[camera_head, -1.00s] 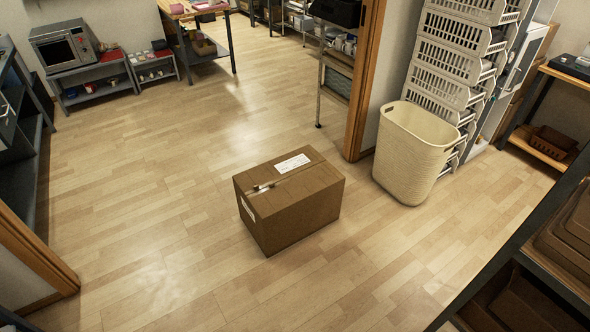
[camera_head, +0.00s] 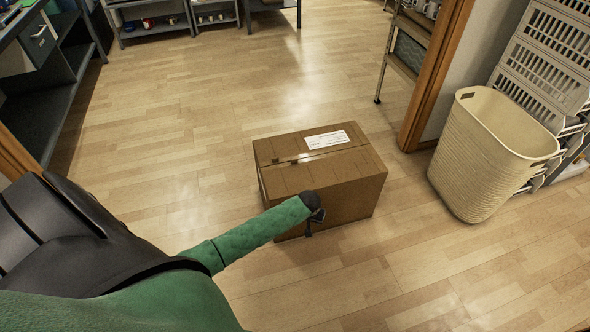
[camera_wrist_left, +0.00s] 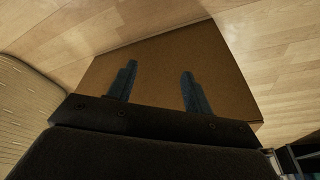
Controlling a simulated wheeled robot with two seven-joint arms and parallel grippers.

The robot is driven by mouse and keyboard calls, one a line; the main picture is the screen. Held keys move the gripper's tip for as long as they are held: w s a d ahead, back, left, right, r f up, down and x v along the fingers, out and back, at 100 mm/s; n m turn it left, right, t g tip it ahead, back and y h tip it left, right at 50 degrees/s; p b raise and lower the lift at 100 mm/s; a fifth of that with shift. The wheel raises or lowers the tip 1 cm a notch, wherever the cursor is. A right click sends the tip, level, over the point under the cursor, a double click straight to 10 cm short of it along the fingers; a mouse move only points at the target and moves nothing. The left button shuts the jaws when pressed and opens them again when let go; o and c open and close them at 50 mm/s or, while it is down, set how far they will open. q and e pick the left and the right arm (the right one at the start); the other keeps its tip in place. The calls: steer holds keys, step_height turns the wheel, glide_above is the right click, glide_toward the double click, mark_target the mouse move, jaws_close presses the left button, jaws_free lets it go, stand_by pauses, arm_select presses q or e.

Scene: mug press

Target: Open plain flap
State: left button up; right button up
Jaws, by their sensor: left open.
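A closed brown cardboard box (camera_head: 345,192) stands on the floor in the middle of the head view. A white label and a tape strip along the seam show on its top, and both top flaps lie flat. In the head view my left arm comes in from the lower left, and my left gripper (camera_head: 315,222) is at the box's near side; its fingers are mostly hidden there. In the left wrist view the gripper (camera_wrist_left: 157,85) is open, its two fingers apart and empty in front of a plain brown face of the box (camera_wrist_left: 160,55). Contact cannot be told. My right gripper is not in view.
A tall cream basket (camera_head: 485,155) stands to the right of the box, beside stacked white crates (camera_head: 555,50). A wooden door frame (camera_head: 440,75) is behind it. A dark shelf unit (camera_head: 50,100) stands at far left. Floor around the box is mostly clear.

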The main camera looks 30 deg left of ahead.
arm_select(q)
steer(key=w+a+r+n+y+b, duration=0.15)
steer(key=w+a+r+b, duration=0.35)
steer(key=w, duration=0.5)
steer(key=n+b, duration=0.3)
steer(key=n, duration=0.2)
glide_toward(294, 159)
steer(key=f, duration=0.2)
steer(key=shift+y, duration=0.45)
steer(key=shift+w+x, duration=0.1)
steer(key=shift+x, duration=1.65)
steer(key=shift+w+x, duration=0.15)
steer(key=shift+x, duration=1.55)
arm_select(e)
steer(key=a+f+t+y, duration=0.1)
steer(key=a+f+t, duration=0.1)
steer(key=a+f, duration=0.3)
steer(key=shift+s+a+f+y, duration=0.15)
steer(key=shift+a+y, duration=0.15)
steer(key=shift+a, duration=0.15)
arm_select(q)
steer(key=shift+d, duration=0.15)
steer(key=shift+c, duration=0.4)
jaws_close()
